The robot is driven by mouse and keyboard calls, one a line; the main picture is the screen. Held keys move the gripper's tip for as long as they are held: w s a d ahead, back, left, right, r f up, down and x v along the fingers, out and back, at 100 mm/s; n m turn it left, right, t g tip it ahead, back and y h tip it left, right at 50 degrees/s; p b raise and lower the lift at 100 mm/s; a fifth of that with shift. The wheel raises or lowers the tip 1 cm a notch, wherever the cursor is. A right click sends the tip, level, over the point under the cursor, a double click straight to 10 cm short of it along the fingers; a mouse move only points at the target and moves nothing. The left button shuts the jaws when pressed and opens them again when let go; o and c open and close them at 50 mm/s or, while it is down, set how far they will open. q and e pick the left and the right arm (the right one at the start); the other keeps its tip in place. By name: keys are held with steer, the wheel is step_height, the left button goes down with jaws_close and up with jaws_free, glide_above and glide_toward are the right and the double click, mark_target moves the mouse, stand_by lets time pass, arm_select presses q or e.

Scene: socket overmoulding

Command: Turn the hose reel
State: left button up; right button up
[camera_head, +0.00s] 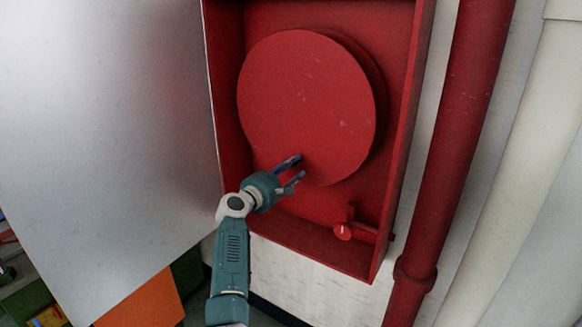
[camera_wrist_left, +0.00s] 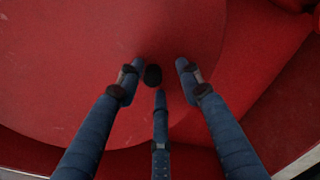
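The hose reel is a large round red disc (camera_head: 305,100) inside an open red cabinet. It also fills much of the left wrist view (camera_wrist_left: 100,50). My left gripper (camera_head: 298,170) is at the lower edge of the disc, its fingers spread and pointing at the disc face. In the left wrist view my left gripper (camera_wrist_left: 160,80) shows three fingers apart, with a small dark round spot (camera_wrist_left: 152,75) between the tips. I cannot tell whether this spot is a handle on the reel or whether any finger touches the disc. My right gripper is not in view.
The red cabinet's right wall (camera_head: 408,140) borders the reel. A red valve (camera_head: 343,231) sits at the cabinet's lower right. The pale cabinet door (camera_head: 110,130) stands open on the left. A thick red pipe (camera_head: 450,150) runs down the wall on the right.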

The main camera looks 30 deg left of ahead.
arm_select(q)
steer(key=shift+a+r, duration=0.1)
steer(key=shift+r, duration=0.1)
steer(key=s, duration=1.2)
steer(key=shift+a, duration=0.15)
steer(key=shift+f, duration=0.1)
